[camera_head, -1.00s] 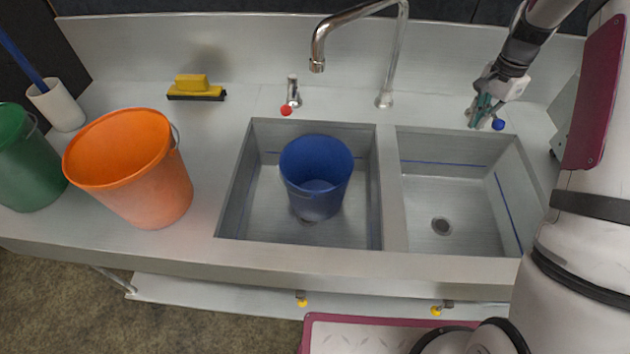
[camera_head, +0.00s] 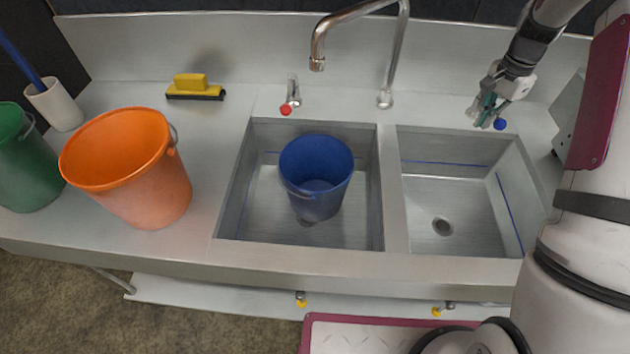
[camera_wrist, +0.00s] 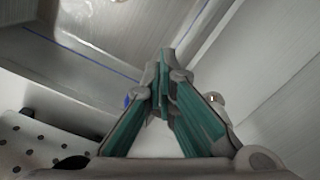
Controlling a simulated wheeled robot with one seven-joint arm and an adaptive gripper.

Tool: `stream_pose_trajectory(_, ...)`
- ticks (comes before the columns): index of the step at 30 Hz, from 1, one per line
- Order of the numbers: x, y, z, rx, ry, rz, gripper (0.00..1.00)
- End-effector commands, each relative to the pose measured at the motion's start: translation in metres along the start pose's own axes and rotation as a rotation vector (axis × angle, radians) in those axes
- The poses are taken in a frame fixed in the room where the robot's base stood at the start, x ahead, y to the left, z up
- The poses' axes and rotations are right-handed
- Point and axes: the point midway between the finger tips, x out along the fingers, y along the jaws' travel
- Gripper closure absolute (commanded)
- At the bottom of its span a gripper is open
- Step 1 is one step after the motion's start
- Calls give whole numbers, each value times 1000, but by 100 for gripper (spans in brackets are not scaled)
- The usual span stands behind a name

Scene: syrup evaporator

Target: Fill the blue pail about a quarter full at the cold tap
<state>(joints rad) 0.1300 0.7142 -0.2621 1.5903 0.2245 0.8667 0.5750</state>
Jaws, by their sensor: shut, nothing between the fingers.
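The blue pail (camera_head: 317,165) stands upright in the left sink basin. A lighter patch shows at its bottom; I cannot tell whether it is water. The steel spout (camera_head: 317,64) ends above the pail's back rim, with no stream visible. The blue-tipped cold tap (camera_head: 500,124) is on the counter behind the right basin. My gripper (camera_head: 482,124) is shut and empty, just left of the blue tip; I cannot tell whether they touch. The wrist view shows its green fingers closed together (camera_wrist: 163,75) and a bit of blue tap (camera_wrist: 126,101) beside them.
A red-tipped tap (camera_head: 287,108) stands behind the left basin. The right basin (camera_head: 450,205) is empty.

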Motion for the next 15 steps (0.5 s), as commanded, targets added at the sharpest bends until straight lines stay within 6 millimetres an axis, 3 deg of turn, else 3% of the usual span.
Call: stream_pose_trajectory(15,0,5,-14,-1,1,0,100)
